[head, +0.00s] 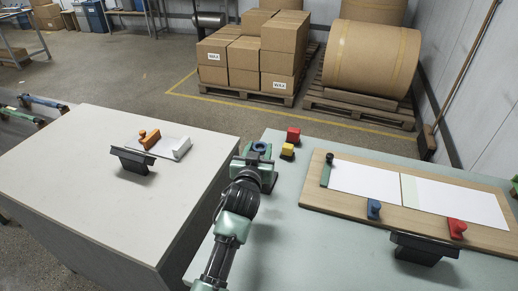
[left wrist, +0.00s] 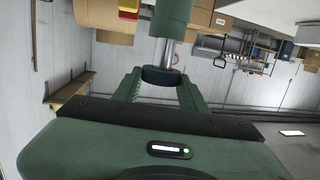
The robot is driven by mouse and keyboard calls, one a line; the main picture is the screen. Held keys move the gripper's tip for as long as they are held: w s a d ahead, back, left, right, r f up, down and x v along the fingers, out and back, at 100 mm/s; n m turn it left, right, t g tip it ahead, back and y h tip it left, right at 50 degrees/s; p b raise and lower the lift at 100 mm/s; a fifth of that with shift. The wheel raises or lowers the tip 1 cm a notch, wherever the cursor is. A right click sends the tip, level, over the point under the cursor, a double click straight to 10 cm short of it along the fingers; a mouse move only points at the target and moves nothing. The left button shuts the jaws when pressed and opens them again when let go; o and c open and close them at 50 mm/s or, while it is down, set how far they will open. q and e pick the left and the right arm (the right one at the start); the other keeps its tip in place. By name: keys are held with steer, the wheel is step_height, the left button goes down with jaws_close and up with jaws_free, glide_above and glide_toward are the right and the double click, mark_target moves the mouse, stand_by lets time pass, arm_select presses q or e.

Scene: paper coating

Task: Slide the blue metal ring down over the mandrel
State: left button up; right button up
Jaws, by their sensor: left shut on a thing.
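In the left wrist view the ring (left wrist: 160,76) looks dark and sits between the green fingers. A shiny metal shaft, the mandrel (left wrist: 168,53), runs from a green cylindrical block (left wrist: 170,17) to the ring. The ring lines up with the shaft's end; I cannot tell whether the tip is inside it. In the head view my gripper mostly hides the mandrel. My right gripper is not in view.
Red (head: 293,134) and yellow (head: 287,151) blocks stand just right of my left gripper. A wooden board (head: 400,208) with white sheets and blue and red stampers lies farther right. A grey table (head: 90,215) stands left, across a gap.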

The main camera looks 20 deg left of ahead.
arm_select(q)
steer(key=shift+f+b, duration=0.65)
steer(key=shift+f, duration=0.35)
steer(key=o, duration=1.4)
steer(key=shift+o, duration=0.2)
